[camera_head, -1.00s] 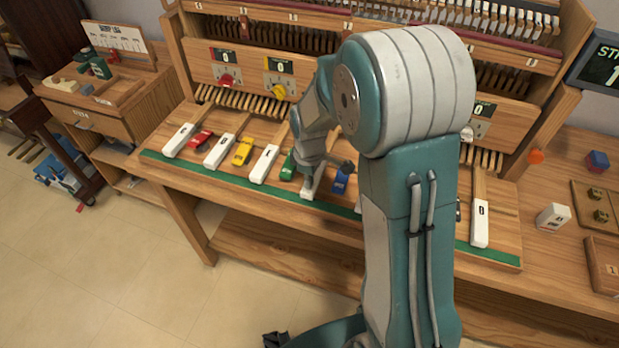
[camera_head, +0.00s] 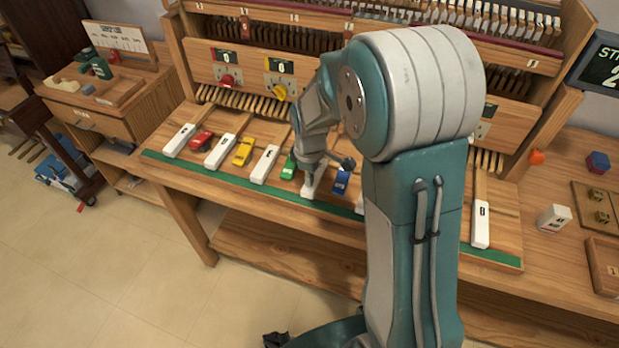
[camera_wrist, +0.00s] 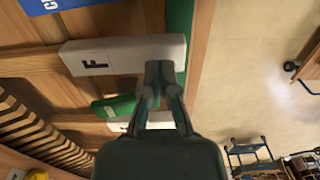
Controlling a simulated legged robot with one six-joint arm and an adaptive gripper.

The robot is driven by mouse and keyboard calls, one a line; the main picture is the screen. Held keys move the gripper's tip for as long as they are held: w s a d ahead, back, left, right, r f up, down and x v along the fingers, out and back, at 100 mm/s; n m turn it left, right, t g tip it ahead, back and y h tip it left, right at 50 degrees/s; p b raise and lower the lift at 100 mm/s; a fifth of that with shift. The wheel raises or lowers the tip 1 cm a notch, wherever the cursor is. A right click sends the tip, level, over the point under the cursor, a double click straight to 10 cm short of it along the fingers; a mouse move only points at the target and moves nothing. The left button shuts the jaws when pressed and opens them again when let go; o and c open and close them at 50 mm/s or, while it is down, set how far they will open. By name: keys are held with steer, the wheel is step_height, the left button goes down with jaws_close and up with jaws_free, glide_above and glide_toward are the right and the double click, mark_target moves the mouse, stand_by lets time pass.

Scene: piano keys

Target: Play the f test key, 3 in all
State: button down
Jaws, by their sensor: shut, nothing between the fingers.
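The F key is a white block marked "F" (camera_wrist: 120,56) on a wooden bar in the wrist view. In the head view, its white front end (camera_head: 306,196) shows between a green key and a blue key. My gripper (camera_wrist: 165,68) is shut and empty, with its fingertips over the front end of the F key. In the head view, my gripper (camera_head: 311,184) points down onto that key. The fingertips hide part of the key, and I cannot tell whether they press it or just hover.
The green key (camera_head: 289,166) and the blue key (camera_head: 340,180) stand close on either side. More white keys (camera_head: 265,164) lie to the left. A dark screen (camera_head: 605,68) at right shows a 2. My arm hides several keys right of the blue one.

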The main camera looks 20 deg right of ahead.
step_height(320, 180, up, 12)
stand_by(0.5)
stand_by(2.4)
steer(key=s+r+m+t, duration=0.2)
steer(key=s+r+m, duration=0.2)
steer(key=s, duration=0.6)
steer(key=s+r+m+t, duration=0.3)
steer(key=s+m, duration=0.3)
steer(key=s, duration=0.4)
steer(key=shift+s+r+m+t, duration=0.3)
steer(key=shift+s+r+m, duration=0.1)
steer(key=shift+r, duration=0.35)
steer(key=shift+w+d, duration=0.1)
